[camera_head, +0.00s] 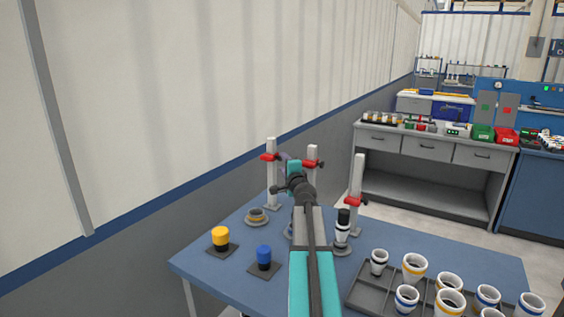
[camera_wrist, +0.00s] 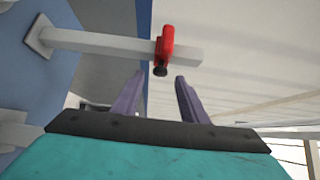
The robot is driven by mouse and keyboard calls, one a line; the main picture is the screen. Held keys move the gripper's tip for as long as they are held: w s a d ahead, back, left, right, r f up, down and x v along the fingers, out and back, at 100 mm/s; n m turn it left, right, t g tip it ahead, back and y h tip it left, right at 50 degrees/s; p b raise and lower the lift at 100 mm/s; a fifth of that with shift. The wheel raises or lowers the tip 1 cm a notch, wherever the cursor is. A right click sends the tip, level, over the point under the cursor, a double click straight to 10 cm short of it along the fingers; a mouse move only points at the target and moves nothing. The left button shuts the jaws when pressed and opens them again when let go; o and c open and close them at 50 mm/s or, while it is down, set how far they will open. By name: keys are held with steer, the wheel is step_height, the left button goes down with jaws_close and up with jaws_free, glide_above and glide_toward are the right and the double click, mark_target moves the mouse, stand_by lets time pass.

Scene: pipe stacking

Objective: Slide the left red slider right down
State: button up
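The left white post (camera_head: 272,180) stands at the back of the blue table, with the left red slider (camera_head: 268,156) near its top. In the wrist view this post (camera_wrist: 95,43) lies sideways, its base at left, and the red slider (camera_wrist: 166,42) sits close to its free end. My gripper (camera_wrist: 159,77) has two purple fingers spread apart, with nothing between them. The slider and its dark knob are just beyond the fingertips, lined up with the gap. In the head view my gripper (camera_head: 285,156) is beside the slider, its fingers partly hidden by the wrist.
A middle post with a red slider (camera_head: 312,163) and a right post with a low red slider (camera_head: 352,202) stand nearby. Yellow (camera_head: 220,235) and blue (camera_head: 264,254) pieces are at front left. A grey tray (camera_head: 362,291) holds several ringed cups. A wall is behind.

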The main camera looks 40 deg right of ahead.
mark_target(281, 159)
steer(key=shift+x, duration=1.7)
jaws_close()
